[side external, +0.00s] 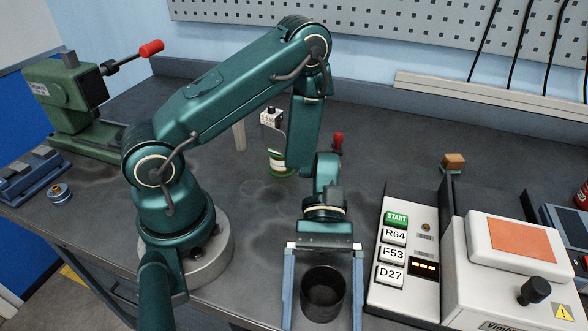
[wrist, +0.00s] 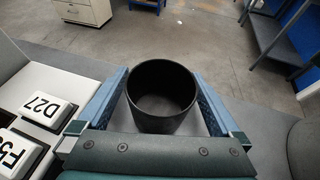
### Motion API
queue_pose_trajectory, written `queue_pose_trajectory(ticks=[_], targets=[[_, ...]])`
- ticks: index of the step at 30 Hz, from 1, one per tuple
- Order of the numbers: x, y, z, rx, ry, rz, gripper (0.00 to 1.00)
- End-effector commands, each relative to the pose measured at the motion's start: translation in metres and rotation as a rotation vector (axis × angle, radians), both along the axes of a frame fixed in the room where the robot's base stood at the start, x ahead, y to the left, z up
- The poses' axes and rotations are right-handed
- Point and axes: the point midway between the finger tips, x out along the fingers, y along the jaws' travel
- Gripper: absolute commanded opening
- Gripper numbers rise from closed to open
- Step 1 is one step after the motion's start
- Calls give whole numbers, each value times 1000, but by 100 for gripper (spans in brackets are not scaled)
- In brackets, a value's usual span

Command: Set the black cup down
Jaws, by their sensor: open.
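The black cup (side external: 322,297) stands upright near the front edge of the grey bench, with its open mouth facing up. My gripper (side external: 322,305) is open around it, one blue-grey finger on each side. In the wrist view the cup (wrist: 162,97) sits between the two fingers of my gripper (wrist: 160,100).
A control panel (side external: 407,262) with START, R64, F53 and D27 buttons stands close on the right, beside a white machine (side external: 480,290). A green vise-like machine (side external: 72,98) is at the back left. The bench's middle is mostly clear.

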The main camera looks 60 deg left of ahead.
Motion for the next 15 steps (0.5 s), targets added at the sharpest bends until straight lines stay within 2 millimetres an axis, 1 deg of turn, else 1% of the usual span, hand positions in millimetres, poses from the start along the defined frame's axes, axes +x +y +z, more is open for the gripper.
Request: queue_pose_trajectory(ticks=[2,5,8,15], targets=[[1,1,3,0,-2,1,100],[8,10,7,-3,-5,5,100],[16,24,13,0,-7,7,100],[40,66,32,2,-7,8,100]])
